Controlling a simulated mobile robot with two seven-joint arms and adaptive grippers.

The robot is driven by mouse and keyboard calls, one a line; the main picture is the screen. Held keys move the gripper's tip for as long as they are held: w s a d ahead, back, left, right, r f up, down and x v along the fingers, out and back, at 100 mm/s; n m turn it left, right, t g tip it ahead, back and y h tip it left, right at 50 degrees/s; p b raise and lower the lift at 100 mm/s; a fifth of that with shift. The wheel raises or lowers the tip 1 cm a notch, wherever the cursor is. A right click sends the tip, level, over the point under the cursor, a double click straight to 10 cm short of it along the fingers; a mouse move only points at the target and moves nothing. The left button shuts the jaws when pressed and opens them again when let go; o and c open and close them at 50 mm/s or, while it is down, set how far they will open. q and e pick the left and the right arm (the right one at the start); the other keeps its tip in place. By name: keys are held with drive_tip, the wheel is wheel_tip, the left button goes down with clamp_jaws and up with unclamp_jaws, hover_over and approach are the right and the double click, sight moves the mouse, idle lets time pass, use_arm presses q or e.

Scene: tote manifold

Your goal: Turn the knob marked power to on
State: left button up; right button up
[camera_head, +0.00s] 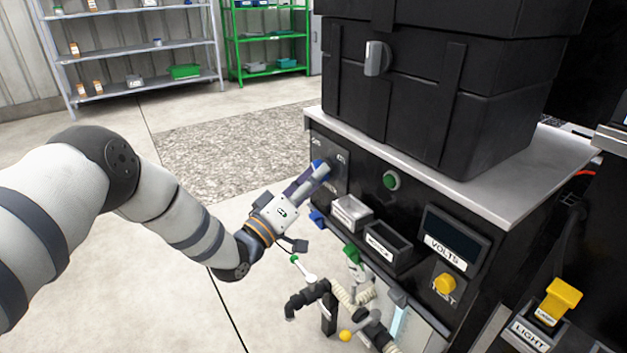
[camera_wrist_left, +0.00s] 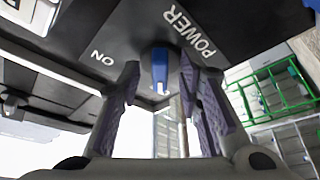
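The power knob is a blue lever-shaped knob with a pale end, on a dark panel; in the left wrist view the knob (camera_wrist_left: 160,68) sits between the words POWER and ON, its handle pointing down in the picture. In the head view the knob (camera_head: 318,165) is partly hidden by my fingers. My left gripper (camera_head: 323,172) reaches to the panel's left side. In the wrist view the two fingers of the left gripper (camera_wrist_left: 160,85) are apart, one on each side of the knob, with gaps visible. My right gripper is not in view.
A green button (camera_head: 391,180), a VOLTS display (camera_head: 452,238) and a yellow TEST button (camera_head: 445,284) are on the same cabinet. Black totes (camera_head: 420,110) sit on top.

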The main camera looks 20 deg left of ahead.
use_arm(q)
drive_tip(key=shift+c, duration=0.6)
clamp_jaws()
drive_tip(key=shift+m, duration=0.5)
drive_tip(key=shift+w+a+m+g+h+b, duration=0.2)
drive_tip(key=shift+m+g+h+b, duration=0.85)
drive_tip(key=shift+m, duration=3)
drive_tip(key=shift+w+a+m+g+h+b, duration=0.1)
drive_tip(key=shift+a+m+g+h+b, duration=0.15)
drive_tip(key=shift+m+g+h, duration=2.65)
drive_tip(key=shift+w+a+m+t+h+b, duration=0.15)
drive_tip(key=shift+m+t+h+b, duration=0.4)
drive_tip(key=shift+m, duration=4.7)
drive_tip(key=shift+g, duration=0.4)
